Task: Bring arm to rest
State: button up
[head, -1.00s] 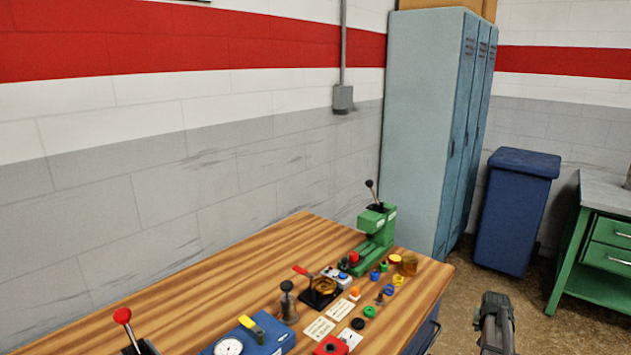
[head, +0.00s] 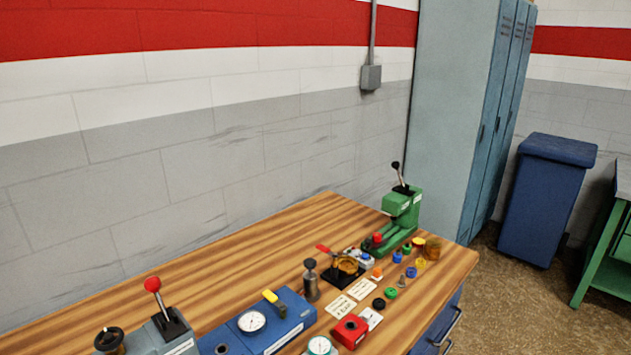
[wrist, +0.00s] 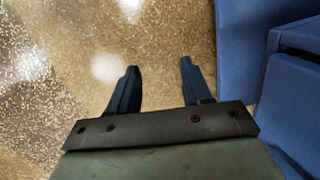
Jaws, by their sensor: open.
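My gripper (wrist: 156,85) shows in the wrist view with its two dark fingers apart and nothing between them. It is over the speckled brown floor (wrist: 60,60), beside a blue cabinet side (wrist: 235,50) at the right of that view. My arm and gripper do not show in the head view now.
The wooden bench (head: 250,235) holds a green press (head: 402,212), a blue gauge box (head: 275,325), a red-knobbed lever unit (head: 170,325) and several small coloured parts. Blue lockers (head: 465,120) and a blue bin (head: 545,200) stand behind. Floor (head: 510,310) right of the bench is clear.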

jog(key=s+a+n+g, duration=0.2)
jog(key=s+a, duration=0.3)
jog(key=s, duration=0.4)
jog(key=s+a+f+n+g+h, duration=0.1)
jog(key=s+a+n+g, duration=0.2)
jog(key=s+a, duration=0.3)
jog(key=s+a+n+g+h, duration=0.1)
jog(key=s+a+n, duration=0.3)
jog(key=s, duration=0.9)
jog(key=shift+a+f+n+g, duration=0.25)
jog(key=shift+a+n+g, duration=0.15)
jog(key=shift+a+g, duration=0.6)
